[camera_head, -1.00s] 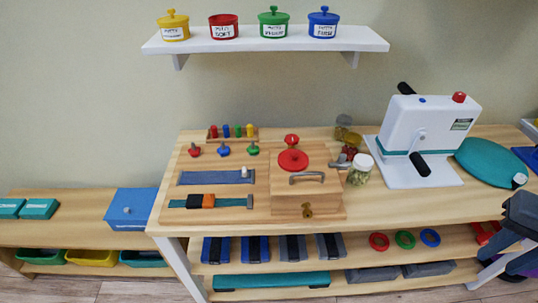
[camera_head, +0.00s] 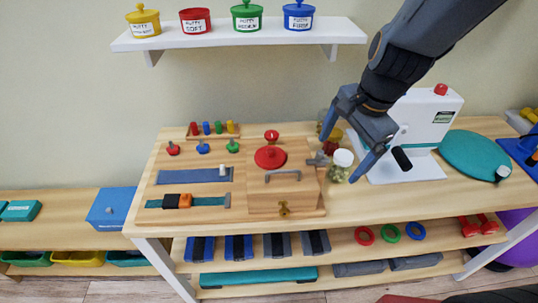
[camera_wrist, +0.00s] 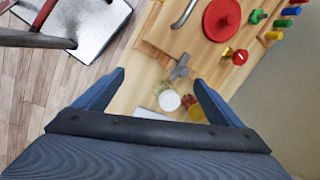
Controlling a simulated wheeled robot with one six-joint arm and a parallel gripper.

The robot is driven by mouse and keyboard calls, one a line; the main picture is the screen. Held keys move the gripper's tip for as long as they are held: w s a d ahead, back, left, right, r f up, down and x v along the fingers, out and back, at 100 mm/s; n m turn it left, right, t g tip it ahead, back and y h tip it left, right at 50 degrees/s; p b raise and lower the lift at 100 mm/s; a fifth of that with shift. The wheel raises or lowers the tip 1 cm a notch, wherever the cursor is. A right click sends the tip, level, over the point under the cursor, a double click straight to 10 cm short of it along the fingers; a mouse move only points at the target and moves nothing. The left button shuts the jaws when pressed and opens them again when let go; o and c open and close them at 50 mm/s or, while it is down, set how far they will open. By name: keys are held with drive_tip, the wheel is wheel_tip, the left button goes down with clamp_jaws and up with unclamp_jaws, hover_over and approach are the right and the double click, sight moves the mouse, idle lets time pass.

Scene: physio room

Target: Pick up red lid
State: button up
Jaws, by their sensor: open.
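The red lid (camera_head: 270,157), a round disc with a knob, lies on top of a wooden box (camera_head: 263,201) on the activity board. It also shows at the upper right of the wrist view (camera_wrist: 223,18). My gripper (camera_head: 341,158) is open and empty, to the right of the lid and above the table. In the wrist view its blue fingers (camera_wrist: 159,77) stand wide apart, with the lid beyond and to the right of them. The red putty jar (camera_head: 195,21) on the shelf has no lid on it.
A white-capped jar (camera_head: 343,158) stands below my fingers, by other small jars. A white hand-crank machine (camera_head: 425,115) stands to the right. A metal handle (camera_head: 283,175) is on the box in front of the lid. The white shelf (camera_head: 240,37) overhangs the back.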

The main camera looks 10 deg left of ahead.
sight(273, 151)
drive_tip(key=w+a+m, duration=0.1)
drive_tip(key=a+m, duration=0.2)
drive_tip(key=a, duration=0.2)
drive_tip(key=w+a+m+y, duration=0.1)
drive_tip(key=a+m, duration=0.3)
drive_tip(key=a, duration=0.1)
drive_tip(key=a+m+y, duration=0.1)
drive_tip(key=a+m, duration=0.3)
drive_tip(key=a, duration=0.1)
drive_tip(key=shift+w+a+r, duration=0.1)
drive_tip(key=shift+w+r, duration=0.15)
drive_tip(key=shift+w, duration=0.15)
drive_tip(key=f, duration=0.5)
drive_tip(key=shift+w+a+b, duration=0.25)
drive_tip(key=shift+w+b, duration=0.05)
drive_tip(key=shift+b, duration=0.05)
drive_tip(key=shift+w+a+f, duration=0.1)
drive_tip(key=shift+a+f, duration=0.05)
drive_tip(key=shift+f, duration=0.2)
drive_tip(key=c, duration=1.1)
